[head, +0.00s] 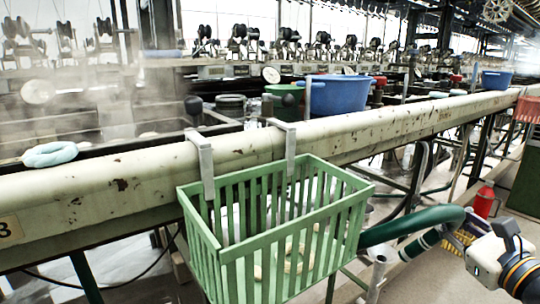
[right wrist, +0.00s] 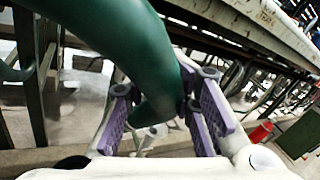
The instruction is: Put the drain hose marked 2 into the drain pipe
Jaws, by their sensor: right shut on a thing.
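A dark green drain hose (head: 412,222) comes out from behind the green basket and bends back at the right. Its lower stretch has a pale band (head: 430,238); I cannot read a number on it. My right gripper (head: 462,242) is at this bend. In the right wrist view the hose (right wrist: 110,35) runs down between the purple fingers of my gripper (right wrist: 165,115), which are shut on it. A grey upright pipe (head: 377,278), probably the drain pipe, stands left of the hose's lower end. The end appears close to its top; I cannot tell whether they touch. My left gripper is not in view.
A green slatted basket (head: 240,262) hangs by hooks from the long pale rail (head: 120,185), left of the pipe. A red bottle (head: 483,200) stands behind the hose bend. A blue tub (head: 340,93) is beyond the rail. Frame legs and bars are under the rail.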

